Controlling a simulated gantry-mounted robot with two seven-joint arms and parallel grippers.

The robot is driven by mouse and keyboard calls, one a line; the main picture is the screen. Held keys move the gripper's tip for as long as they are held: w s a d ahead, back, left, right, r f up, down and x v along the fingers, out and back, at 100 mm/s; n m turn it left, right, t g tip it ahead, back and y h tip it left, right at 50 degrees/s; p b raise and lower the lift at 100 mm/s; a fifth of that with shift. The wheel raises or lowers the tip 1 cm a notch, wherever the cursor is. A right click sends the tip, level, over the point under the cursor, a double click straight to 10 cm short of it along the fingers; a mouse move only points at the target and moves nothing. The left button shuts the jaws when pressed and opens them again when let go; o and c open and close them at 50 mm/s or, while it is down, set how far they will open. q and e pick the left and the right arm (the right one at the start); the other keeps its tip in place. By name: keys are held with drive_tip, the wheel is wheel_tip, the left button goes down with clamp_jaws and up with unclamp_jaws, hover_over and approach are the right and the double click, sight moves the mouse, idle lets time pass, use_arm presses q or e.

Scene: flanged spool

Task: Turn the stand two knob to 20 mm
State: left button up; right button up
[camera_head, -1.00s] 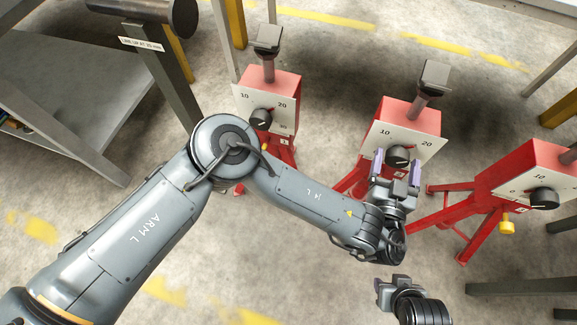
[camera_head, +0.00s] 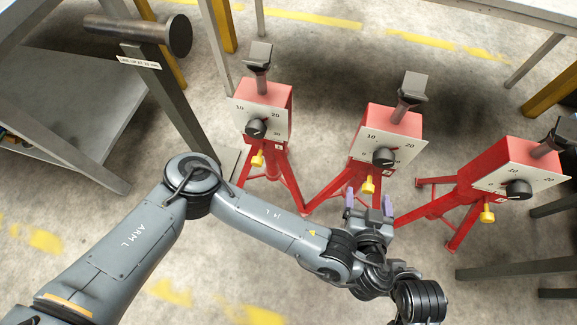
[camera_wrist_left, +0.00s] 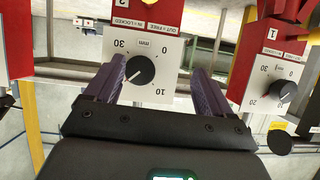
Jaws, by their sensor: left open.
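The stand two knob (camera_head: 384,157) is black and round, on a white dial plate (camera_head: 400,148) fixed to the middle red stand (camera_head: 393,119). In the left wrist view the picture is upside down. The knob (camera_wrist_left: 140,70) shows between my fingers, its white mark slanting to the lower left. The numbers 30, 0 and 10 show; the dial's lower left corner is hidden behind a finger. My left gripper (camera_head: 368,203) is open and empty, below the knob in the head view and apart from it. My right gripper's fingers are not visible.
A yellow knob (camera_head: 368,185) sits below the stand two dial, close to my left gripper. Similar red stands rise left (camera_head: 263,108) and right (camera_head: 515,170), with their own knobs. Floor shows between the stands.

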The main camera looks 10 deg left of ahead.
use_arm(q)
drive_tip(key=s+r+m+g+h+p, duration=0.1)
drive_tip(key=s+r+g+h+p, duration=0.15)
drive_tip(key=r+p, duration=0.4)
drive_tip(key=s+r+g+h+p, duration=0.1)
drive_tip(key=s+r+g+p, duration=0.35)
drive_tip(key=r, duration=0.35)
drive_tip(key=a+r+p, duration=0.2)
drive_tip(key=a+p, duration=0.4)
drive_tip(key=a, duration=0.3)
drive_tip(key=a+r+g+p, duration=0.1)
drive_tip(key=a+r+p, duration=0.2)
drive_tip(key=a+p, duration=0.3)
drive_tip(key=shift+w+a+r+y, duration=0.2)
drive_tip(key=shift+a+y, duration=0.25)
drive_tip(key=shift+a, duration=1.25)
